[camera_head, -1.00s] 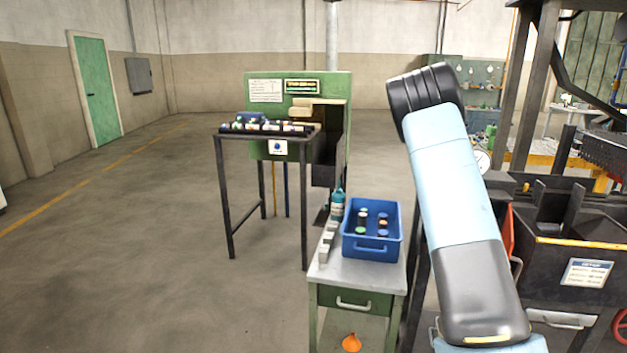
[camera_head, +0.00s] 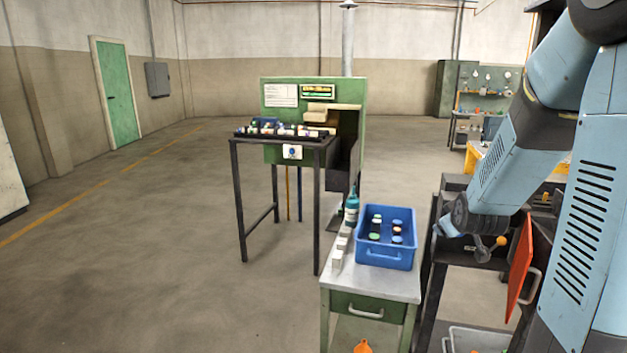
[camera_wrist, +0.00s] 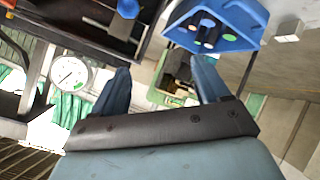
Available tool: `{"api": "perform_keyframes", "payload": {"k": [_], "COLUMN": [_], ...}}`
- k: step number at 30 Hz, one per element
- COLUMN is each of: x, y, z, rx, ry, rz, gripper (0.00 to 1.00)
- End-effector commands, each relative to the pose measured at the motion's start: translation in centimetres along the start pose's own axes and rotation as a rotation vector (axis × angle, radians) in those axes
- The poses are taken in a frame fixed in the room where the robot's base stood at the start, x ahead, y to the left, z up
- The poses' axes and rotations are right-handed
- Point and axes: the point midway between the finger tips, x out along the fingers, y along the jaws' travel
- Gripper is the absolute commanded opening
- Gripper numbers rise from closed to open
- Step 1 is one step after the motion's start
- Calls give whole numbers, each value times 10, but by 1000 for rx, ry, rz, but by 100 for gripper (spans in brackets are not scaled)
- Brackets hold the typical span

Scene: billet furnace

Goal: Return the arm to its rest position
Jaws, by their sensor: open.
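My arm (camera_head: 530,150) is folded in the right part of the head view, its dark wrist end low beside the blue bin. In the wrist view my gripper (camera_wrist: 161,82) is open, its two blue fingers spread with nothing between them. The gripper's fingers cannot be made out clearly in the head view.
A blue bin (camera_head: 385,256) with several capped cylinders stands on the bench (camera_head: 345,283), left of my wrist. The green furnace (camera_head: 275,120) and a dark rack table (camera_head: 237,200) are further back. A red panel (camera_head: 520,267) is close to my arm. Open floor lies left.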

Motion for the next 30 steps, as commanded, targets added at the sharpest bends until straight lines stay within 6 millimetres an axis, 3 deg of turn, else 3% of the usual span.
{"api": "perform_keyframes", "payload": {"k": [6, 14, 22, 30], "x": [-55, -127, -208, -285], "y": [-12, -30, -50, -69], "z": [-17, -24, -18, 2], "rx": [128, 250, 348, 420], "ry": [-52, -140, -253, -377], "rz": [-103, -208, -285, -317], "gripper": [75, 75, 75, 75]}}
